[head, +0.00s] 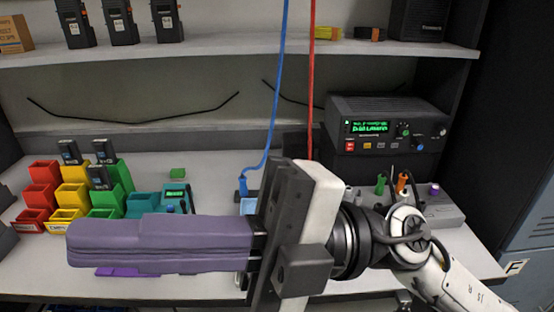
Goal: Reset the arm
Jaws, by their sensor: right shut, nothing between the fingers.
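My right arm (440,280) comes in from the lower right and reaches across the front of the picture. My right gripper (82,243) points left, with long purple fingers lying closed together and nothing held. The fingers are in front of the desk and hide part of its front area. The dark and white gripper body (300,230) stands in the middle and hides some of the desk behind it. My left gripper is not in the picture.
Red, yellow and green bins (72,193) stand at the left of the white desk (470,240). A black radio unit (388,132) with a green display stands at the right. A blue cable (279,90) and a red cable (311,90) hang mid-picture.

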